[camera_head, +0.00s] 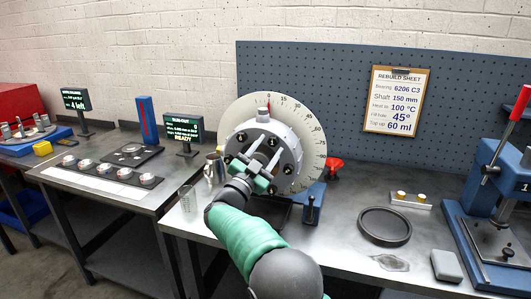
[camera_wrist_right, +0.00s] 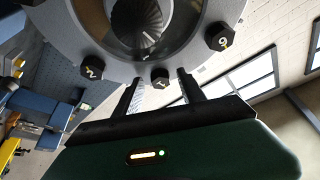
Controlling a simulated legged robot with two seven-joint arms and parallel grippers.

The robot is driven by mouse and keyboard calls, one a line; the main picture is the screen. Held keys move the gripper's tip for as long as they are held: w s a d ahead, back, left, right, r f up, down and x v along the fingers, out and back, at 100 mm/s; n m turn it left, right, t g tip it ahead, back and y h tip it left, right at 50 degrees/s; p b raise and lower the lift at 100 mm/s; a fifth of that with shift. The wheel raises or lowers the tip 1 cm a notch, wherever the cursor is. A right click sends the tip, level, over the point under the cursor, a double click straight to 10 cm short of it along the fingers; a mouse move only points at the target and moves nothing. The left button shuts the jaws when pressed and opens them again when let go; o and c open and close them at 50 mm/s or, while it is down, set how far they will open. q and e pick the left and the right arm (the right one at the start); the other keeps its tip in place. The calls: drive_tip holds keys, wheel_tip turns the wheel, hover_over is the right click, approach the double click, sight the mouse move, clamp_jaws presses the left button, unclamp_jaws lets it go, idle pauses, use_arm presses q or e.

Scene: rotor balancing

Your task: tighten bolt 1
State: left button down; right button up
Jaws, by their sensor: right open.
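The rotor housing (camera_head: 293,132) is a light round casting with dark bolts around its face, in front of a white degree dial (camera_head: 312,127). In the right wrist view bolt 1 (camera_wrist_right: 160,77) is a dark hex head marked 1 on the flange rim (camera_wrist_right: 190,59). My right gripper (camera_wrist_right: 158,80) is open, with one finger on each side of bolt 1 and gaps visible. Bolt 2 (camera_wrist_right: 90,69) and bolt 6 (camera_wrist_right: 218,36) lie outside the fingers. In the head view my right gripper (camera_head: 262,157) is in front of the housing face; which bolt is 1 cannot be read there. My left gripper is not in view.
A metal jug (camera_head: 214,168) and a clear beaker (camera_head: 187,198) stand left of the housing. A black ring tray (camera_head: 385,225) and a small rack with brass pieces (camera_head: 410,200) lie to the right. A blue press (camera_head: 490,215) stands far right. The bench between is mostly clear.

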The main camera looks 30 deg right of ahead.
drive_tip(key=v, duration=1.7)
drive_tip(key=shift+w, duration=0.15)
drive_tip(key=shift+f, duration=0.15)
